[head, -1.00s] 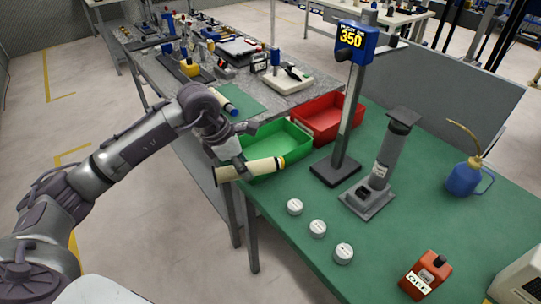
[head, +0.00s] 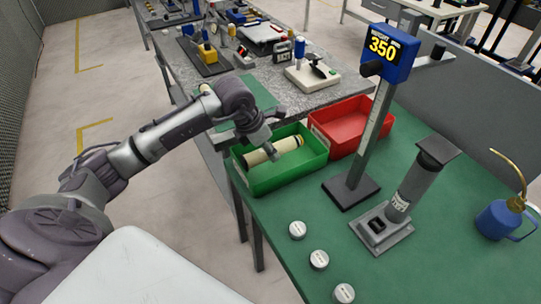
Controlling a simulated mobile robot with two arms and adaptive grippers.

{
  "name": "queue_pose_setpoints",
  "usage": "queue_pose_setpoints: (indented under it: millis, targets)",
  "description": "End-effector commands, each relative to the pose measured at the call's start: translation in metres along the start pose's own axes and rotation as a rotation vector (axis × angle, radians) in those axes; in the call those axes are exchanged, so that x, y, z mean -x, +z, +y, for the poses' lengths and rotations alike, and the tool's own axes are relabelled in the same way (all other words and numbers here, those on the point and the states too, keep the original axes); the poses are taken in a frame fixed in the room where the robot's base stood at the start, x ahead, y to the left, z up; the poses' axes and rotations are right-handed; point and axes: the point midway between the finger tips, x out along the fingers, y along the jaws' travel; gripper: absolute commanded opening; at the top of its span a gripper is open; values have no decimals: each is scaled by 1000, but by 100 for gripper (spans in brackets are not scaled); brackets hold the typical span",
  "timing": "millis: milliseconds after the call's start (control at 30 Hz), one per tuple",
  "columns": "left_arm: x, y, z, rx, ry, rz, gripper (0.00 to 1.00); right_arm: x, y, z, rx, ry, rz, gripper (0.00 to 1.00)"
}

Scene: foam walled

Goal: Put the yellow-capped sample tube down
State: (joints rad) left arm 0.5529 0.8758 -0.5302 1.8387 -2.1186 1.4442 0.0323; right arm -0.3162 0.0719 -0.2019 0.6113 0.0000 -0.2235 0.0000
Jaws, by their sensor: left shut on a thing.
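The sample tube (head: 274,150) is long and cream-coloured, with a dark band and a yellowish cap at its right end. In the head view it lies tilted within the outline of the green bin (head: 290,178), at the left end of the green-topped table. My left gripper (head: 264,148) reaches in from above and is shut on the tube near its middle. The fingers partly hide the tube. I cannot tell whether the tube touches the bin's floor. My right gripper is not in view.
A red bin (head: 345,128) stands right beside the green one. A height-gauge stand with a blue 350 display (head: 389,52) and a grey cylinder on a base (head: 412,185) stand to the right. Several white round pieces (head: 298,230) lie in front. A blue oil can (head: 500,220) is at far right.

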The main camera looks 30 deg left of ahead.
Motion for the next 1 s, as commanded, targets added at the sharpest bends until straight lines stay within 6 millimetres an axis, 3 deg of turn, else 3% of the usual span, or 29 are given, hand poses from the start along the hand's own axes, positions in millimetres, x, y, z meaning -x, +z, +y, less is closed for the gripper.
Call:
queue_pose_setpoints:
  millis: [167,400,667,700,833,1000]
  targets:
    - [-13,-5,0,0,-1,0,0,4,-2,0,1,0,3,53]
    - [-36,-14,0,-1,1,-4,0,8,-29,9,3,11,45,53]
    - [-39,-15,0,-2,2,-3,0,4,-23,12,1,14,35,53]
    - [-38,-16,0,-2,1,-1,43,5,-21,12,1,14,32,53]
    - [-38,-16,0,-2,1,-1,63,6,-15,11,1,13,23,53]
    - [-38,-16,0,-1,1,0,63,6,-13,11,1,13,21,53]
